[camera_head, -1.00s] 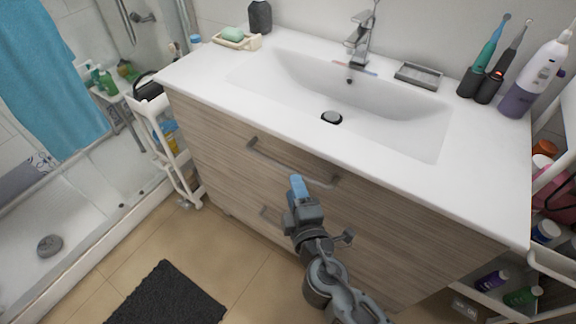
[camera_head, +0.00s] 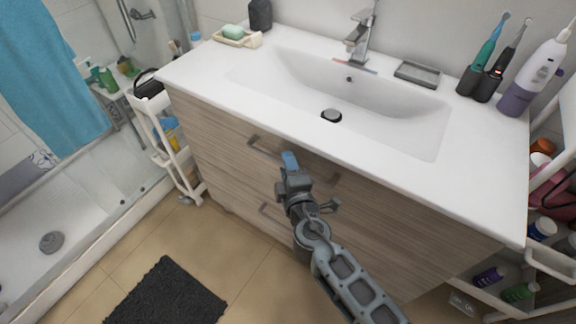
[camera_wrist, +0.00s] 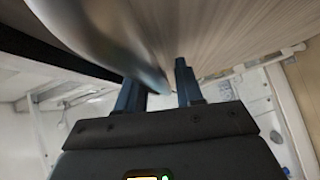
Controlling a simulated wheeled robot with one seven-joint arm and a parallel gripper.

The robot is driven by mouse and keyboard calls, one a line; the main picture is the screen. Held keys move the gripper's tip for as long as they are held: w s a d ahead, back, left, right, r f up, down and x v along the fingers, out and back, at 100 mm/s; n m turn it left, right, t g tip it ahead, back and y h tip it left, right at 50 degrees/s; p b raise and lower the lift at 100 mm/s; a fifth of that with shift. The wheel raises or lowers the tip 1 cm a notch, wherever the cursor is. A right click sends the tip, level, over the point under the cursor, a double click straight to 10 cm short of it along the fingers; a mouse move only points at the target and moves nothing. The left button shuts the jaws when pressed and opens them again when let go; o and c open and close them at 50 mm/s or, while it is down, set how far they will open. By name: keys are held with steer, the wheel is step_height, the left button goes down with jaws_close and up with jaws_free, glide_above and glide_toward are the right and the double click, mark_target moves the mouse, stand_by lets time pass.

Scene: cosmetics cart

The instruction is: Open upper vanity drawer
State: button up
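The vanity's upper drawer (camera_head: 220,130) has a wood-grain front and looks shut, flush under the white countertop. Its grey bar handle (camera_head: 265,147) runs across the front. My gripper (camera_head: 289,160) has blue fingertips and is at the middle of this handle, covering part of it. In the wrist view the handle (camera_wrist: 105,40) is a large blurred grey bar reaching in from upper left. It ends between the two fingers of my gripper (camera_wrist: 160,75), which stand apart. I cannot tell whether the fingers touch the handle.
The lower drawer's handle (camera_head: 268,211) is below, partly behind my arm. The countertop (camera_head: 400,180) with its sink overhangs the drawers. A white cart (camera_head: 160,135) stands left and shelves with bottles stand right. A dark mat (camera_head: 168,295) lies on the open floor.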

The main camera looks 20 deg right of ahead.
jaws_close()
steer(key=shift+s+a, duration=0.1)
steer(key=shift+a, duration=0.05)
stand_by(0.4)
